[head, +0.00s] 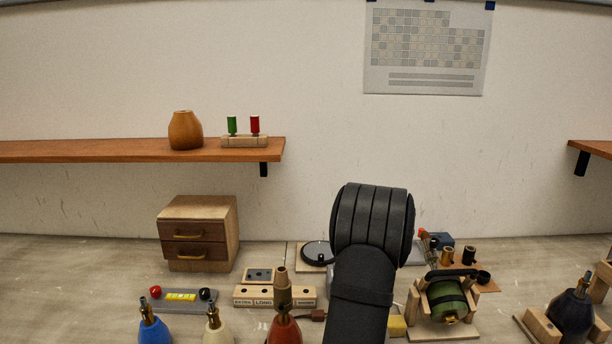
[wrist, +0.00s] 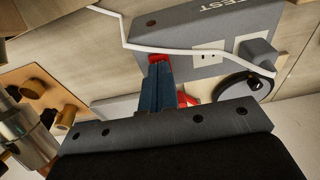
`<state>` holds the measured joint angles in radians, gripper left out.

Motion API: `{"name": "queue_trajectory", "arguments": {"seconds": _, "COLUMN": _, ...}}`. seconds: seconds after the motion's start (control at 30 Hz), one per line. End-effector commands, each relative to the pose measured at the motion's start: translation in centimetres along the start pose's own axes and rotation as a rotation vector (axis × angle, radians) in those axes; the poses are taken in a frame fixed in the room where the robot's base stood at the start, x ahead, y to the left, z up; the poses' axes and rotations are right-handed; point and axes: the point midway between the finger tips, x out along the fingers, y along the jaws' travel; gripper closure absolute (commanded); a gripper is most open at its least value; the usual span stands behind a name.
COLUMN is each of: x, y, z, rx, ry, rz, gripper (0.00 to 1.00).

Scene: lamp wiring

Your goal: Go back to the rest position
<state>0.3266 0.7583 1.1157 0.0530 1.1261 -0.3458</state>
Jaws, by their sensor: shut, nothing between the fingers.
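My gripper (wrist: 158,66) shows in the wrist view as two blue-grey fingers pressed together, with nothing between them. Red shows at the fingertips and beside the fingers. The fingers point toward a grey box marked TEST (wrist: 190,28) with sockets, and overlap its lower left edge in the picture; I cannot tell whether they touch it. In the head view my dark arm rises at centre right and hides the space behind it. The fingers are not clearly visible there.
A white cable (wrist: 185,49) crosses the TEST box near a grey plug (wrist: 257,54). A wooden drawer unit (head: 198,233), labelled block (head: 262,296), screwdrivers including a red one (head: 284,328), and a green coil (head: 449,299) crowd the bench. A shelf (head: 90,151) hangs at left.

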Motion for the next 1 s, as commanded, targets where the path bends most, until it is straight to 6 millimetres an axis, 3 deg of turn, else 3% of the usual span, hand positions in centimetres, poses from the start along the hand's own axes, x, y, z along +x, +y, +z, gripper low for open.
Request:
{"name": "queue_trajectory", "arguments": {"seconds": 0.47, "x": -0.4, "y": 0.0, "z": -0.1, "rx": 0.000, "ry": 0.001, "rz": 0.000, "gripper": 1.00}}
{"name": "queue_trajectory", "arguments": {"seconds": 0.67, "x": -3.0, "y": 0.0, "z": -0.5, "rx": 0.000, "ry": 0.003, "rz": 0.001, "gripper": 1.00}}
{"name": "queue_trajectory", "arguments": {"seconds": 0.87, "x": -6.9, "y": 0.0, "z": -1.1, "rx": 0.000, "ry": 0.004, "rz": 0.001, "gripper": 1.00}}
{"name": "queue_trajectory", "arguments": {"seconds": 1.0, "x": -3.9, "y": 0.0, "z": -0.5, "rx": 0.001, "ry": -0.005, "rz": -0.002, "gripper": 1.00}}
